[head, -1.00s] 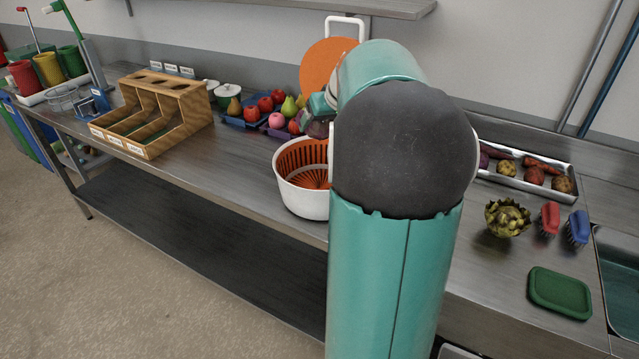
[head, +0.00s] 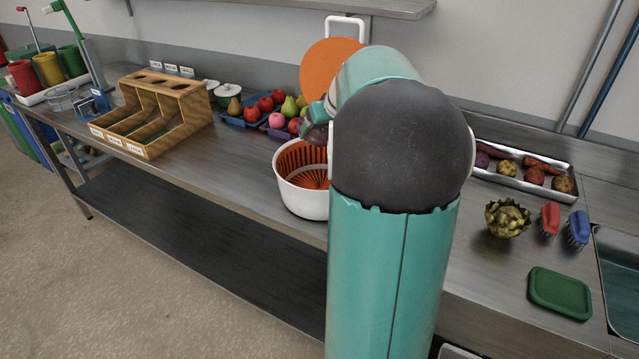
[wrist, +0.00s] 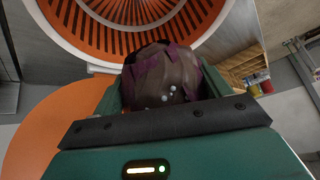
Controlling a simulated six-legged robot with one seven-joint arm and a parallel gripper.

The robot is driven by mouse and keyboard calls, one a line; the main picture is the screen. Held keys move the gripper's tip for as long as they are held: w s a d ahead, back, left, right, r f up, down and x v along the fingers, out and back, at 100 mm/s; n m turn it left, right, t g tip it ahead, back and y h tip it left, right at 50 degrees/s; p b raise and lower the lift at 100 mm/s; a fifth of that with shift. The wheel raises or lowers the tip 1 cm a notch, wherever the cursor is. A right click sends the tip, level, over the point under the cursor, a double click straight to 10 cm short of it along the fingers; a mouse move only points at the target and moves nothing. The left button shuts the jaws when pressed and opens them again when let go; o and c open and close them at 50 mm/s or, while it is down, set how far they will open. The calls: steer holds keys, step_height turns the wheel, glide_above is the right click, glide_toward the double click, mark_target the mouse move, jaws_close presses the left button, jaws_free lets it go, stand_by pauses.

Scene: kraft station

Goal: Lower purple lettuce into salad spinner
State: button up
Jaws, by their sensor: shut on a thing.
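The purple lettuce (wrist: 165,75) is a dark purple-brown leafy head with pale droplets, held between the fingers of my gripper (wrist: 168,95) in the wrist view. In the head view a small part of the lettuce (head: 318,134) shows beside my arm. The salad spinner (head: 300,200) is a white bowl with an orange slotted basket, on the counter. In the wrist view its orange basket and white rim (wrist: 225,32) lie beyond the lettuce. My gripper is shut on the lettuce above the spinner's back part. My arm hides the spinner's right side and most of the gripper in the head view.
An orange disc (head: 328,68) stands behind the spinner. A metal tray of vegetables (head: 520,190), an artichoke (head: 507,218) and brushes lie to the right.

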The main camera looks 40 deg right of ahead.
step_height(320, 180, down, 9)
stand_by(1.8)
steer(key=shift+f, duration=2.45)
stand_by(1.4)
steer(key=o, duration=1.1)
steer(key=v, duration=1.3)
steer(key=shift+s+r, duration=0.25)
steer(key=shift+r, duration=0.1)
